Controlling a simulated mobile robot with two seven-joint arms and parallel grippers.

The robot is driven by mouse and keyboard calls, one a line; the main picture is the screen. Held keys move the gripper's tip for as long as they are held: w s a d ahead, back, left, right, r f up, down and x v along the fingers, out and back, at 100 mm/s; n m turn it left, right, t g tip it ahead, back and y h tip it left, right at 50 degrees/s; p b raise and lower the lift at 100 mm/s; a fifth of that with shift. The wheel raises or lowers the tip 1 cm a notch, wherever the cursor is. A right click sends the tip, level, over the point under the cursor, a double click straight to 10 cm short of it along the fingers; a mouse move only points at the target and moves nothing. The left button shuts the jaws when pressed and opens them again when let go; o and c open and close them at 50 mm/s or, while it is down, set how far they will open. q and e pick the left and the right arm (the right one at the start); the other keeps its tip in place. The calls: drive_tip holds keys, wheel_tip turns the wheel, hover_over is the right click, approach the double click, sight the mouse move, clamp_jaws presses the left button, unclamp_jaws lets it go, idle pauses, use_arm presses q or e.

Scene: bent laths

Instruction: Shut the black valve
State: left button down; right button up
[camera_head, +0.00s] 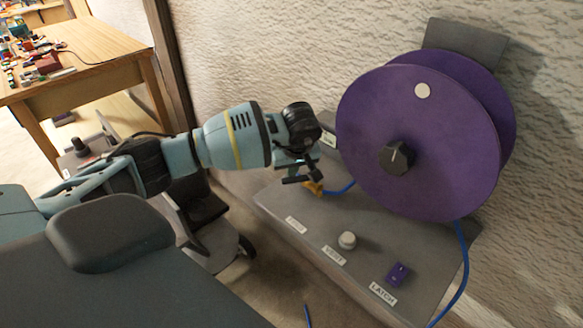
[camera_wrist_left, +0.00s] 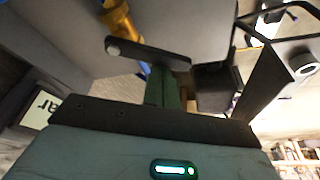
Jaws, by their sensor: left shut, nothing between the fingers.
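The black valve is a brass fitting with a flat black lever. In the head view its brass part (camera_head: 314,188) shows just below my left gripper (camera_head: 297,168), at the left of the grey base plate. In the left wrist view the lever (camera_wrist_left: 150,54) lies at an angle to the brass body (camera_wrist_left: 118,18). My left gripper (camera_wrist_left: 165,90) is shut and empty, its green fingers close to the lever; whether they touch it I cannot tell. The gripper partly hides the valve in the head view. My right gripper is not in view.
A large purple reel (camera_head: 440,110) with a black knob (camera_head: 397,156) stands at the right. A white knob (camera_head: 347,240) and a purple latch (camera_head: 398,274) sit on the grey base plate (camera_head: 310,222). A blue hose (camera_head: 462,262) runs down the right. A wooden table (camera_head: 90,65) stands far left.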

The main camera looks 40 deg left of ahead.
use_arm(q)
drive_tip(key=n, duration=0.2)
drive_tip(key=shift+s+d+r+n+g+p, duration=0.2)
drive_tip(key=shift+s+d+n+g+p, duration=0.2)
drive_tip(key=shift+s+d, duration=0.15)
drive_tip(key=shift+s+d+f, duration=0.1)
drive_tip(key=shift+s+d, duration=0.15)
drive_tip(key=shift+d, duration=0.1)
drive_tip(key=shift+p, duration=0.3)
drive_tip(key=shift+s+d+f+y, duration=0.1)
drive_tip(key=shift+d+y, duration=0.15)
drive_tip(key=shift+y, duration=0.05)
drive_tip(key=shift+w+a+f+b, duration=0.15)
drive_tip(key=shift+w+b, duration=0.15)
drive_tip(key=shift+w, duration=0.5)
drive_tip(key=shift+r, duration=0.2)
